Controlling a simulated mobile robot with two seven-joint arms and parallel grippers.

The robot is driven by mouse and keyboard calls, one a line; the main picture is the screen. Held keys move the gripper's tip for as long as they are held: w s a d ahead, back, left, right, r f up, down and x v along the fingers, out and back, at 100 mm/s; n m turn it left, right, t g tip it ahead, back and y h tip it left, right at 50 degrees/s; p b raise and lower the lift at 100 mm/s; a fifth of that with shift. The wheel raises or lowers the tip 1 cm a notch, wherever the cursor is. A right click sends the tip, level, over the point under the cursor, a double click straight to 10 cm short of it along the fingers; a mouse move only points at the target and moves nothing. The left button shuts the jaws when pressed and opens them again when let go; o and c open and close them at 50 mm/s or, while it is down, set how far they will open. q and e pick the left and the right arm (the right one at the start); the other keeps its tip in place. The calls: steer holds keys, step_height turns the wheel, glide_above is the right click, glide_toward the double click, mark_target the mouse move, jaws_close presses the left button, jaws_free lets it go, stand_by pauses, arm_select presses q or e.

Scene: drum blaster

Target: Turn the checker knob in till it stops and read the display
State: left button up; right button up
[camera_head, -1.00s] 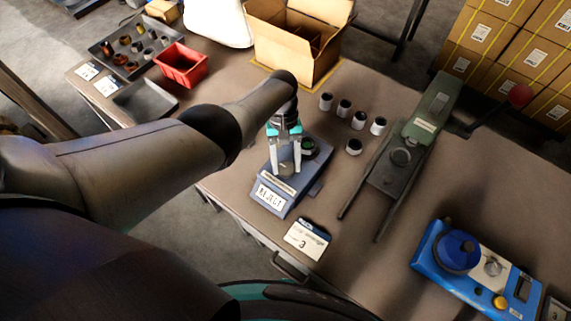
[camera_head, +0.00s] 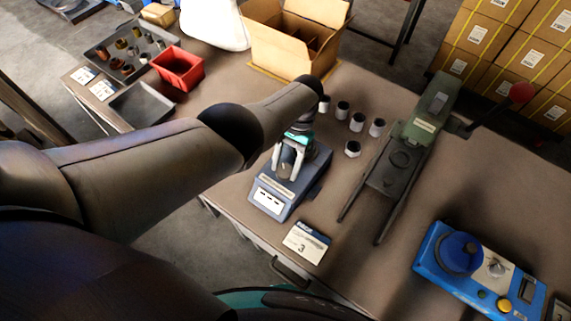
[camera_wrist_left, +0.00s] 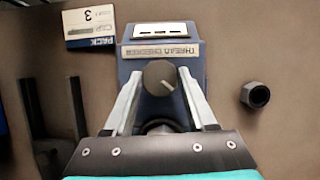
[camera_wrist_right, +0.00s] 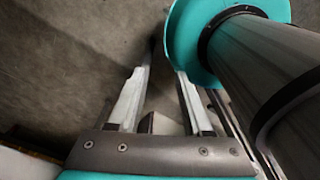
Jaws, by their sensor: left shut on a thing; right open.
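The blue-grey thread checker (camera_head: 318,170) stands on the table; its label reads THREAD CHECKER in the left wrist view (camera_wrist_left: 160,50). Its white display (camera_head: 268,199) shows only dashes, also in the left wrist view (camera_wrist_left: 166,30). My left gripper (camera_head: 287,168) is over the checker, its fingers on both sides of the dark round checker knob (camera_wrist_left: 159,77), shut on it. The gripper hides the back of the checker, so I cannot tell what sits there. My right gripper (camera_wrist_right: 161,78) is open and empty above the grey floor, outside the head view.
Several dark-and-white nuts (camera_head: 357,122) stand right of the checker. A card marked 3 (camera_head: 306,242) lies in front. A green-grey press (camera_head: 405,150) and a blue device (camera_head: 470,265) are farther right. A red bin (camera_head: 178,68) and an open carton (camera_head: 290,50) stand behind.

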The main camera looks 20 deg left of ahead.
stand_by(0.5)
arm_select(q)
steer(key=o, duration=1.4)
steer(key=shift+c, duration=0.2)
steer(key=p+v, duration=0.2)
steer(key=v, duration=1.3)
steer(key=shift+d+r, duration=0.1)
steer(key=shift+d, duration=0.05)
